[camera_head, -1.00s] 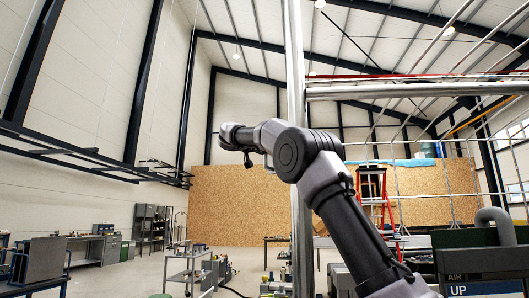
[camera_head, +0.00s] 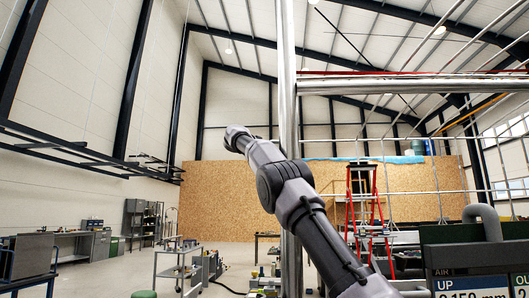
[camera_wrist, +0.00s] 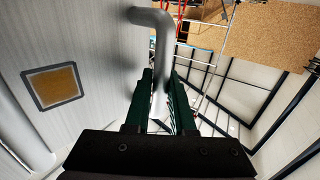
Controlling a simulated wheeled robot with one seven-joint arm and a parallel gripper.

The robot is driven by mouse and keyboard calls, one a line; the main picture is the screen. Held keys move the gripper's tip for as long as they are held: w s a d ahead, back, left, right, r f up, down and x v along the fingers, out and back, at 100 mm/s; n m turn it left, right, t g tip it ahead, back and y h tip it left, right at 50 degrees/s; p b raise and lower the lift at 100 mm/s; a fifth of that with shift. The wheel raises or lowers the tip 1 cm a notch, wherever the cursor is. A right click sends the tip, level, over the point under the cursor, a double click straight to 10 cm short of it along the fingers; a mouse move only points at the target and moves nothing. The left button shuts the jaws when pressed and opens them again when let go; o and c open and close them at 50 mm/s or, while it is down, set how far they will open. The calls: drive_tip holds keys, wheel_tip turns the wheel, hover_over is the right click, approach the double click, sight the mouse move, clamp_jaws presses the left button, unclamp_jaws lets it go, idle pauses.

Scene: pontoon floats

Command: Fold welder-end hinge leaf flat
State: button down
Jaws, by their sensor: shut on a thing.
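In the wrist view, the dark green fingers of my gripper (camera_wrist: 161,105) stand close on either side of a grey bent bar (camera_wrist: 155,18). The bar runs down between them, and its upper end curves to the left; the contact is partly hidden by the fingers. My gripper is shut. In the head view my arm reaches up and left from the lower right, and the fingers cannot be made out there. I cannot pick out the welder-end hinge leaf for certain in either view.
An upright metal post (camera_head: 288,90) stands behind my arm, with horizontal tubes (camera_head: 410,87) at right. A red ladder (camera_head: 362,200) stands behind. A dark unit with a sign (camera_head: 473,284) and bent grey pipe (camera_head: 484,216) is lower right. A cart (camera_head: 177,257) stands at left.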

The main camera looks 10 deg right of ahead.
drive_tip(key=shift+w+d, duration=0.25)
drive_tip(key=shift+d, duration=1.1)
drive_tip(key=c, duration=0.8)
unclamp_jaws()
drive_tip(key=shift+o, duration=0.2)
drive_tip(key=v, duration=1)
drive_tip(key=shift+s+a, duration=0.3)
